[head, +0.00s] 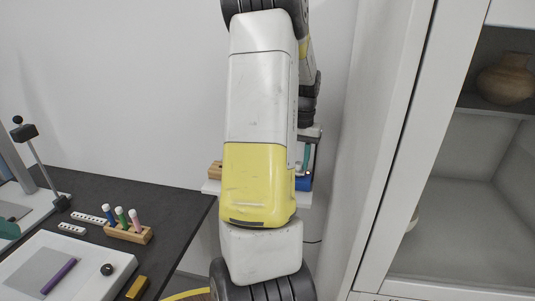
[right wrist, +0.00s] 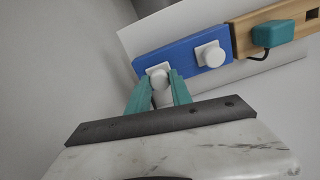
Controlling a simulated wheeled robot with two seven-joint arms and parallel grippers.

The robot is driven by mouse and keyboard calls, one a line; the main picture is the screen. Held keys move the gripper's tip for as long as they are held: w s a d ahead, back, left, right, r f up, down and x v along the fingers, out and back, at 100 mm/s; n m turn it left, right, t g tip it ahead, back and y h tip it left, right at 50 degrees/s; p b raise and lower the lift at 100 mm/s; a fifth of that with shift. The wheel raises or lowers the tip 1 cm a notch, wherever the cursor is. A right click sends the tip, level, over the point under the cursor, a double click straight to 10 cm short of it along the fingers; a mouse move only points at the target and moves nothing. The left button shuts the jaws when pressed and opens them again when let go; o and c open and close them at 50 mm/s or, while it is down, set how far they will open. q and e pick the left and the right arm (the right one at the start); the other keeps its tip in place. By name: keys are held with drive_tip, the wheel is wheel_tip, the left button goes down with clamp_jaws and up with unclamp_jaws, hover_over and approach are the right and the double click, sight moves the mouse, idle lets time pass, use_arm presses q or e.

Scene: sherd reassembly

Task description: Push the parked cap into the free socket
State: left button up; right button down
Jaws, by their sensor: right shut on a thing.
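A blue block (right wrist: 183,57) on a white shelf (right wrist: 128,40) carries two white square pieces with round fronts. One white piece (right wrist: 211,55) stands free near the block's right end. My right gripper (right wrist: 163,84) has its teal fingers at the other white piece (right wrist: 158,70), near the left end, and is shut on it. The fingers hide part of this piece, so I cannot tell how deep it sits. In the head view the blue block (head: 303,184) shows only partly beside my right arm, with my right gripper (head: 306,172) just above it. My left gripper is not in view.
A wooden block (right wrist: 247,38) adjoins the blue block and bears a teal plug (right wrist: 273,33) with a black cord. In the head view a dark table (head: 170,200) at left holds a wooden rack (head: 128,234) of several tubes. A white cabinet (head: 385,150) stands at right.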

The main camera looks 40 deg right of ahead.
drive_tip(key=shift+f, duration=0.6)
idle(0.3)
drive_tip(key=c, duration=1.1)
unclamp_jaws()
drive_tip(key=shift+o, duration=0.3)
drive_tip(key=o, duration=0.4)
drive_tip(key=shift+r, duration=0.1)
drive_tip(key=shift+r, duration=3.95)
